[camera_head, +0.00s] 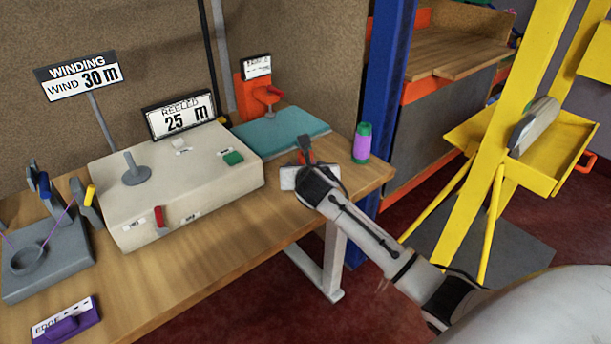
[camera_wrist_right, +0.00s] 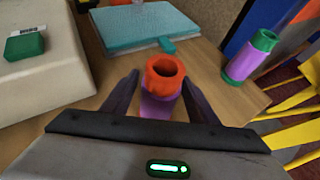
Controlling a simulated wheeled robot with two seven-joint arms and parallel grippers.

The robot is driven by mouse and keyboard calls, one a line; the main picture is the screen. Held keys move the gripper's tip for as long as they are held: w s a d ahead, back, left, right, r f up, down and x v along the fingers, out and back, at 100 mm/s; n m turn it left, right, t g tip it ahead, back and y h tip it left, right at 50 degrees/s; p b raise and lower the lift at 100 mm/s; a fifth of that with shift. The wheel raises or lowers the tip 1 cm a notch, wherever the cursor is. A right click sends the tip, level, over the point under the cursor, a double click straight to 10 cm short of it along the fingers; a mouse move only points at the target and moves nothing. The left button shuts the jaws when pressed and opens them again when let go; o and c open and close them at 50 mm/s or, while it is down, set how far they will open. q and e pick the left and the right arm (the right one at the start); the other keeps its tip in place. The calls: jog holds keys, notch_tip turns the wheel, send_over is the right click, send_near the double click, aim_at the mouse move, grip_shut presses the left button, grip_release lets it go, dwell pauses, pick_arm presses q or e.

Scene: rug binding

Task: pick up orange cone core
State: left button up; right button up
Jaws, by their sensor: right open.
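The orange cone core (camera_wrist_right: 165,72) stands on the table in the right wrist view, with an open round top and a purple band lower down. My right gripper (camera_wrist_right: 160,80) is open, with one dark finger on each side of the core; I cannot tell whether either finger touches it. In the head view my right gripper (camera_head: 306,162) is over the right end of the table, and the core is mostly or wholly hidden there. My left gripper is not in view.
A green and purple cone (camera_head: 362,143) stands right of the gripper; it also shows in the right wrist view (camera_wrist_right: 250,55). A teal pad (camera_head: 282,131) lies behind. A cream winding box (camera_head: 185,180) is left. A yellow frame (camera_head: 510,130) stands right of the table.

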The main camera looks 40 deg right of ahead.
jog(key=shift+x, duration=1.05)
jog(key=c, duration=1.1)
